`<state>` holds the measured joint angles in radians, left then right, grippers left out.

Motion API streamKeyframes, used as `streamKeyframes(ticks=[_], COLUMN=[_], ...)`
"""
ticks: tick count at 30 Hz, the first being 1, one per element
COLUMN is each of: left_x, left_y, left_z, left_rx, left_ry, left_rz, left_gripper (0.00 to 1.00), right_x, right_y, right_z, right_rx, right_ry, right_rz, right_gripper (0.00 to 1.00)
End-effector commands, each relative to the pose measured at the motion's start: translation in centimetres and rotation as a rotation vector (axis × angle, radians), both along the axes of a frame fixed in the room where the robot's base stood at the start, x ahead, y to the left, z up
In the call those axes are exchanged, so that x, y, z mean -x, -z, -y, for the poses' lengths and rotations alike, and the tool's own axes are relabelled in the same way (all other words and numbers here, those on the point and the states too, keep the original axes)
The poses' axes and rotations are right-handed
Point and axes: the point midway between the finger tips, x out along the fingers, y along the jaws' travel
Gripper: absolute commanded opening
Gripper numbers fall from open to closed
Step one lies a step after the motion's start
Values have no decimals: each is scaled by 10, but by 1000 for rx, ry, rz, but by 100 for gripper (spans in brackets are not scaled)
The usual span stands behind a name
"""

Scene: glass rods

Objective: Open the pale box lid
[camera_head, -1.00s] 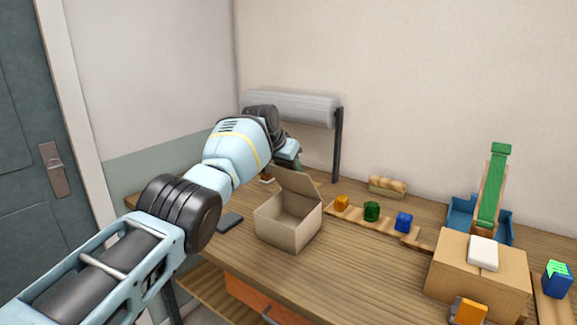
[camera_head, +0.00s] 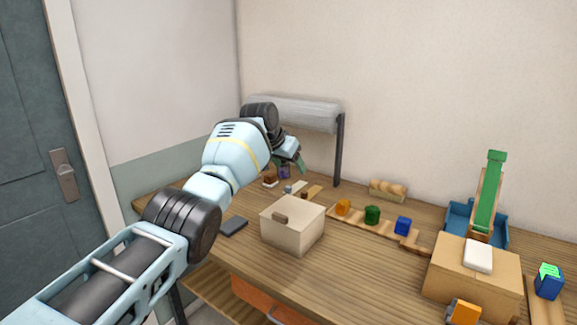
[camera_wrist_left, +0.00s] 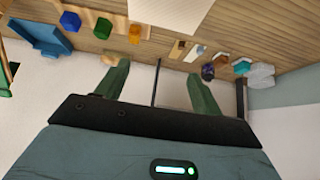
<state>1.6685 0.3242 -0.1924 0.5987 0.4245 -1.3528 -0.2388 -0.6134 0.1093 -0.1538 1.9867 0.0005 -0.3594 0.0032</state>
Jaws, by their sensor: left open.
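The pale box (camera_head: 290,232) stands on the wooden table near the middle of the head view. Its lid (camera_head: 293,211) lies down over the top, so the inside is hidden. A small brown tab (camera_head: 280,217) shows at the lid's front edge. My left gripper (camera_head: 296,163) is above the table behind the box, apart from it and partly hidden by its own wrist. In the left wrist view the gripper (camera_wrist_left: 158,73) has its two green fingers spread with nothing held between them. The pale box (camera_wrist_left: 170,12) is cut off at the top there. My right gripper is not in view.
Orange, green (camera_head: 372,215) and blue blocks sit on a wooden strip right of the box. A dark flat item (camera_head: 233,227) lies left of it. A cardboard box (camera_head: 470,275) bears a white block (camera_head: 478,255). A grey roll (camera_head: 290,112) stands at the back.

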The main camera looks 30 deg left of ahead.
Motion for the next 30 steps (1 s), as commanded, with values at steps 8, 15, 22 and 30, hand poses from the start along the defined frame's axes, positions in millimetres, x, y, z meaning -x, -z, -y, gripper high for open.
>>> streamKeyframes(ticks=[8,15,22,30], left_x=[19,22,22,22], left_y=[-27,-28,-27,-27], left_z=[-1,-2,-1,-1], left_rx=[0,0,0,0], left_ry=[0,0,0,0], left_rz=[2,-4,-4,-3], left_gripper=[67,67,67,67], right_x=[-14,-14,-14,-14], right_y=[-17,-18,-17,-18], right_z=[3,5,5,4], right_rx=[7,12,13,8], right_ry=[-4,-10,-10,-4], right_rz=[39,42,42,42], right_gripper=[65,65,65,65])
